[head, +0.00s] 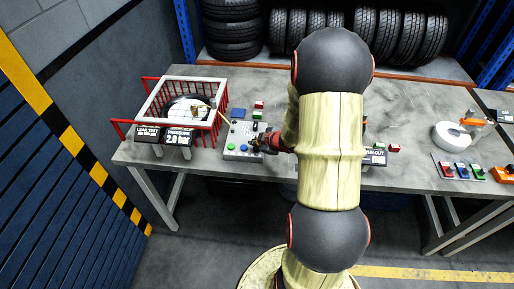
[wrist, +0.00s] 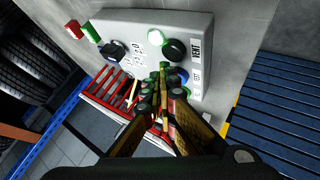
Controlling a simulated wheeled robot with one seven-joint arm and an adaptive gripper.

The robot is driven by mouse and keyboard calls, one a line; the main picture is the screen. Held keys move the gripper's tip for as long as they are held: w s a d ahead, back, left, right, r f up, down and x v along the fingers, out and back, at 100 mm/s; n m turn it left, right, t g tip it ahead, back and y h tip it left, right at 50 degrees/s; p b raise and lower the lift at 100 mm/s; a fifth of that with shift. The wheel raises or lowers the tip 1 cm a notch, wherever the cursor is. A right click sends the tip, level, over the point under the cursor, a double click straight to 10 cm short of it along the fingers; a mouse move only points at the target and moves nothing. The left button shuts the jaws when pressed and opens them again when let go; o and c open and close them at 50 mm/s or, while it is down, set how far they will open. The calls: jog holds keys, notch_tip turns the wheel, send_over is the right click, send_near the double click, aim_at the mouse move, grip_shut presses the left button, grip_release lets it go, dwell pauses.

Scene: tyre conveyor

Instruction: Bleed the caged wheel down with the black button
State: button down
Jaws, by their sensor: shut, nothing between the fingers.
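The caged wheel (head: 186,110) lies inside a red-railed cage (head: 222,122) at the left of the bench. A display (head: 178,138) in front shows pressure, seemingly 2.9 bar. A grey control box (head: 236,143) stands right of the cage. In the wrist view, the box carries a black button (wrist: 173,49) beside the word VENT. My gripper (wrist: 164,70) is shut and empty, its fingertips close to the black button's lower side; I cannot tell whether they touch. My gripper (head: 264,144) also shows at the box's right side in the head view, partly hiding it.
The box also has a green button (wrist: 155,37), another black knob (wrist: 113,50) and a blue button (wrist: 181,75) partly behind my fingers. Tyres (head: 232,28) fill racks behind the bench.

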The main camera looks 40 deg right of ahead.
aim_at(256, 149)
notch_tip(256, 149, up, 5)
jog(key=p, duration=0.5)
jog(key=shift+r, duration=0.1)
dwell(0.5)
